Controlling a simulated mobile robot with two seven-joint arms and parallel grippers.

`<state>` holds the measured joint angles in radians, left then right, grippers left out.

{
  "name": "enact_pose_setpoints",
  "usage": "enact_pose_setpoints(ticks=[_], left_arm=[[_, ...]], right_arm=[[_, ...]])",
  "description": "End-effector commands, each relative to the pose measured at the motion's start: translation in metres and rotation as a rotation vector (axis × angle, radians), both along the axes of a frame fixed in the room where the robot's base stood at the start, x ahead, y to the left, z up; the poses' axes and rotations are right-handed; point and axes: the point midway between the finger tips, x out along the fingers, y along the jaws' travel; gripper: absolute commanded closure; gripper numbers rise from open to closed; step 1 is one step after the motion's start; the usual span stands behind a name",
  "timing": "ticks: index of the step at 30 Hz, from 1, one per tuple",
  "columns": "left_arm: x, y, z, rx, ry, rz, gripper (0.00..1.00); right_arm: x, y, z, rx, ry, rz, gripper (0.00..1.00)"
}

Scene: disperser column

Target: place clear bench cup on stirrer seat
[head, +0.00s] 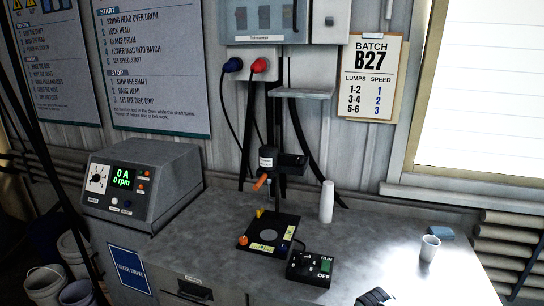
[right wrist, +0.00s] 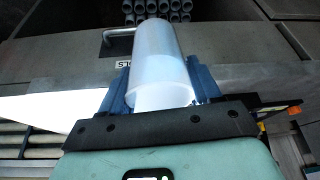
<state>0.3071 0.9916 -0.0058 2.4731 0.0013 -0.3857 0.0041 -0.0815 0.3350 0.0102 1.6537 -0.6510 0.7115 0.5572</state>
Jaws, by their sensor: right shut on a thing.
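A translucent whitish cup (right wrist: 158,50) fills the middle of the right wrist view. My right gripper (right wrist: 160,88) is shut on it, with a blue finger on each side. In the head view, the stirrer seat (head: 269,235) is the pale round spot on the black base plate (head: 250,247) on the bench. It is bare, below the stirrer head (head: 268,160). Another small pale cup (head: 429,250) stands upright at the bench's right. The held cup cannot be made out in the head view. My left gripper is not in view.
A switch box (head: 310,268) stands just right of the base plate. A tall white cylinder (head: 327,202) stands behind it. A grey control unit (head: 142,184) is at the left, and a blue block (head: 440,232) lies at the right. The bench (head: 375,243) between is clear.

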Motion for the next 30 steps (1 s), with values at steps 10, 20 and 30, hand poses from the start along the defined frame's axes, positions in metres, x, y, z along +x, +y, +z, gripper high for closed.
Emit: enact_pose_setpoints(ticks=[10,20,30], left_arm=[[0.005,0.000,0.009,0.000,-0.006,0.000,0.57],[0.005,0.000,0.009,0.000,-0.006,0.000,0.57],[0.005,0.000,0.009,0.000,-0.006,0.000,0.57]], right_arm=[[-0.032,0.045,-0.056,-0.006,-0.001,0.153,0.70],[-0.065,0.046,-0.097,-0.002,-0.002,0.155,0.70],[-0.066,0.046,-0.098,0.000,-0.004,0.154,0.70]])
